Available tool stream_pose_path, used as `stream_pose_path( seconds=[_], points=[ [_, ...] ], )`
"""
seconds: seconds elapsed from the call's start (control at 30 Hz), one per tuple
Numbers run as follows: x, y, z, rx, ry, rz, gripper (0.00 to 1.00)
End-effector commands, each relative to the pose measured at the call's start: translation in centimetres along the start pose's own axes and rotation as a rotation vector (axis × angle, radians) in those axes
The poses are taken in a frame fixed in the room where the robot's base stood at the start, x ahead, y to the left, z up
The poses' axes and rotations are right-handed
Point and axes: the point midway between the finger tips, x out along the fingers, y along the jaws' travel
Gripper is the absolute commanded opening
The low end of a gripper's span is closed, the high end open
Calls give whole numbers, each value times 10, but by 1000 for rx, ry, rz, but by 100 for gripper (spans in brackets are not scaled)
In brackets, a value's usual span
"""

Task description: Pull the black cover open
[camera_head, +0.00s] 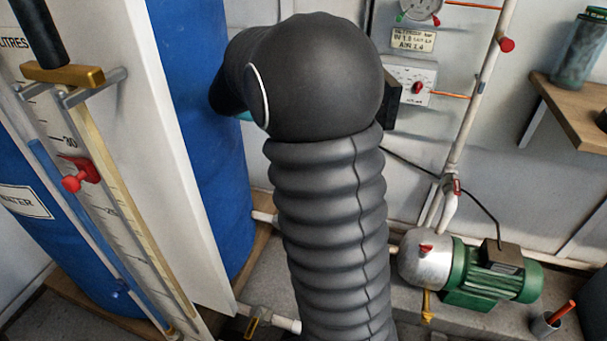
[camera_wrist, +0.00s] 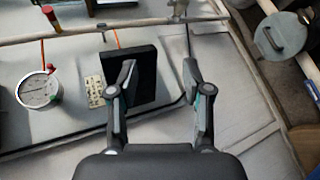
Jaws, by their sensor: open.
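The black cover (camera_head: 391,103) shows in the head view as a dark slab at the left edge of a white switch box (camera_head: 414,80) with a red knob. My arm partly hides it. In the wrist view, the black cover (camera_wrist: 146,64) is a dark rectangle behind my left finger, and the switch box's face is not visible there. My gripper (camera_wrist: 160,76) is open and empty. Its left finger overlaps the cover in the picture, and its right finger is to the right of it. I cannot tell whether the finger touches the cover. In the head view my arm hides the gripper.
A round gauge (camera_wrist: 38,91) and a label plate (camera_wrist: 95,91) are left of the cover in the wrist view. A white pipe (camera_head: 480,90) runs right of the switch box. A green pump (camera_head: 490,275) sits low right, a shelf (camera_head: 568,103) at right, and a blue tank (camera_head: 205,130) at left.

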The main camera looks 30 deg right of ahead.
Motion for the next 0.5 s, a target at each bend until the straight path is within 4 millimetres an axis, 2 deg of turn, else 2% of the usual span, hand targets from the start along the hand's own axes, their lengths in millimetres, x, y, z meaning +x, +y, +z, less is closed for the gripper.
stream_pose_path(
  seconds=[0.5],
  points=[
    [-26, -20, 67, -44, 105, -316, 49]
  ],
)
